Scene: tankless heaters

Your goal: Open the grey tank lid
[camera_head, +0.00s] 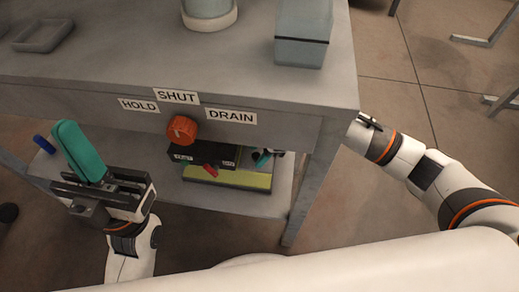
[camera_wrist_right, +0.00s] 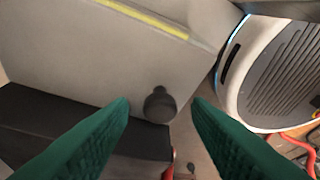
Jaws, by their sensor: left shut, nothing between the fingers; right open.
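A grey box-like body (camera_head: 302,40) with a dark seam stands at the back right of the workbench; the top frame edge cuts it off. I cannot tell whether it is the grey tank, and no lid is clearly seen. My left gripper (camera_head: 66,130) has its teal fingers together, empty, in front of the bench's left part. My right gripper is hidden in the head view, its arm reaching beside the bench's right edge. In the right wrist view, my right gripper (camera_wrist_right: 160,102) is open, with a dark round knob (camera_wrist_right: 160,105) on a pale grey surface (camera_wrist_right: 120,60) showing between its fingertips.
The grey workbench (camera_head: 100,65) carries HOLD, SHUT and DRAIN labels around an orange knob (camera_head: 182,130). A pale cylinder (camera_head: 210,14) and a shallow tray (camera_head: 43,35) stand on top. Below, a shelf (camera_head: 235,202) holds dark and yellow-green items.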

